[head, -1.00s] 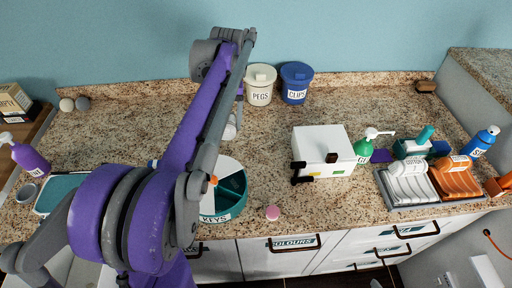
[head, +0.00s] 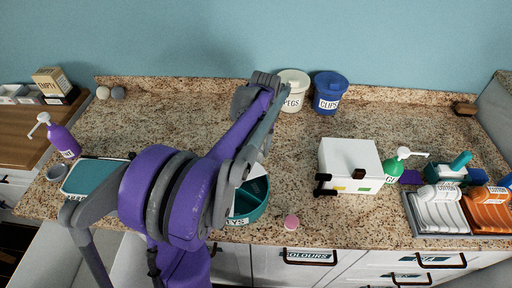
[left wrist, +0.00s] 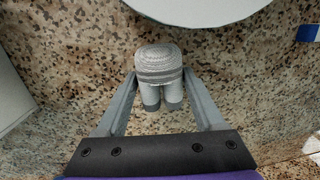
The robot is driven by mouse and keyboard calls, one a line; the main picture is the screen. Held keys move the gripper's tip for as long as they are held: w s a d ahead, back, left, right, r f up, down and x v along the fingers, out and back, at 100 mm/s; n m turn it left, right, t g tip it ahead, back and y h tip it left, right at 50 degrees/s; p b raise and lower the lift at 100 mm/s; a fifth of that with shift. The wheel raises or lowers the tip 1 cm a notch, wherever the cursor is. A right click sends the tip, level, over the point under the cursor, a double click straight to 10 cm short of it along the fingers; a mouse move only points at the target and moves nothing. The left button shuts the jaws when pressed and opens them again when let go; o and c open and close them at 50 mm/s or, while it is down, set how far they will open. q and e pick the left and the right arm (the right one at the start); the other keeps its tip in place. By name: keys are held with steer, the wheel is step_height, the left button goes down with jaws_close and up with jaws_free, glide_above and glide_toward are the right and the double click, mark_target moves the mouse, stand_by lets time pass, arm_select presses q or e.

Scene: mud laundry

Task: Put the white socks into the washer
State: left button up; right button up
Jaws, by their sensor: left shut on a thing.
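A white sock bundle with grey bands and grey ends (left wrist: 158,68) shows in the left wrist view. My left gripper (left wrist: 160,80) is shut on it, one finger on each side, above the speckled counter. In the head view my left arm hides the gripper and the socks. My right gripper is not in view. I see no washer in these frames.
A round teal KEYS tray (head: 251,211) sits partly behind my arm. The PEGS tub (head: 292,92), CLIPS tub (head: 329,94), white box (head: 349,166) and pink ball (head: 291,222) stand on the counter (head: 190,110). A purple pump bottle (head: 62,140) is at left.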

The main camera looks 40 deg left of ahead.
arm_select(q)
steer(key=shift+f, duration=0.1)
steer(key=o, duration=0.9)
steer(key=shift+f, duration=0.1)
steer(key=o, duration=0.5)
